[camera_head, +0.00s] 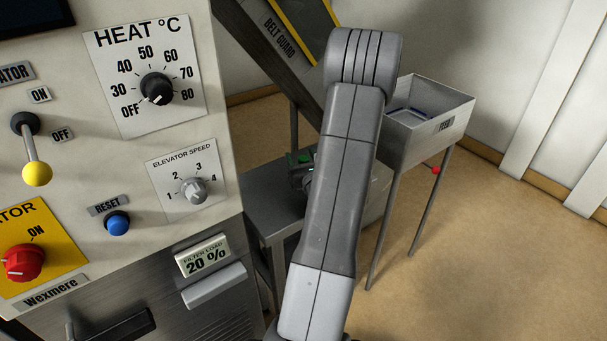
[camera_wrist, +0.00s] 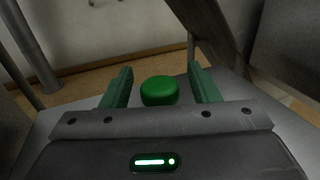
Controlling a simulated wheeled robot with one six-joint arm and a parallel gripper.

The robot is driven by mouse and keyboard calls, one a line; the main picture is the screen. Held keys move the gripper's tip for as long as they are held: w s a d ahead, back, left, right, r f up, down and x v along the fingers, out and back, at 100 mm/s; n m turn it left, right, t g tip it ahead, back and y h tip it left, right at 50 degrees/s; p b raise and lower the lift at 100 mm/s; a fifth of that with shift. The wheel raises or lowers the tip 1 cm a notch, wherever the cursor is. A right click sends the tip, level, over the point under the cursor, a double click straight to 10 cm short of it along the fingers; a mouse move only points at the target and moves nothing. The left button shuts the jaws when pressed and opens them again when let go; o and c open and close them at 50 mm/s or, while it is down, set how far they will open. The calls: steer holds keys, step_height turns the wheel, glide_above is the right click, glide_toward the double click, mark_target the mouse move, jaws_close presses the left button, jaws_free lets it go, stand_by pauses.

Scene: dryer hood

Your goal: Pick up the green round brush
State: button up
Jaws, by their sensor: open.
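The green round brush (camera_wrist: 159,91) shows in the wrist view as a smooth, rounded green top on a grey table (camera_wrist: 232,92). My gripper (camera_wrist: 160,76) is open, with one green finger to the left of the brush and one to the right. A gap shows on both sides, and I see no contact. The lower part of the brush is hidden behind my gripper's body. In the head view my arm covers most of the gripper; a small green patch (camera_head: 304,158) shows at its left, and I cannot tell whether it is brush or finger.
The grey table (camera_head: 266,208) stands beside the control panel (camera_head: 190,115). A sloping chute with a belt guard (camera_head: 283,38) rises behind it. A feed bin (camera_head: 458,110) on legs stands at the right. Open floor (camera_head: 480,270) lies to the right.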

steer(key=shift+w, duration=0.2)
jaws_close()
steer(key=shift+r, duration=0.15)
step_height(320, 180, up, 10)
steer(key=shift+p, duration=0.35)
stand_by(0.4)
